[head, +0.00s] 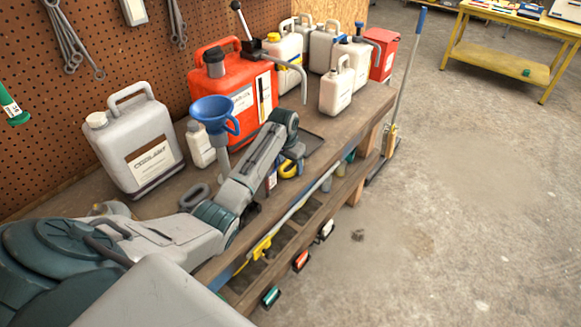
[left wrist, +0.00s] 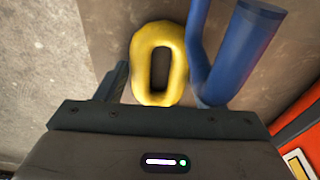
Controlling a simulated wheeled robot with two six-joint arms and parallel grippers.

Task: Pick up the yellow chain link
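The yellow chain link (head: 288,168) lies on the wooden bench under the end of my left arm, partly covered by it in the head view. In the left wrist view the yellow chain link (left wrist: 143,60) is a thick oval ring with its long side pointing toward the gripper. My left gripper (left wrist: 158,88) is open, with a dark finger left of the link; the right finger is largely hidden near a blue part. I cannot tell whether the fingers touch the link. My right gripper is not in view.
A blue cylindrical part (left wrist: 240,55) stands close right of the link. A blue funnel (head: 212,107), red canister (head: 208,92), and grey coolant jug (head: 135,150) stand behind my arm. A grey link (head: 194,196) lies on the bench. The floor at right is mostly clear.

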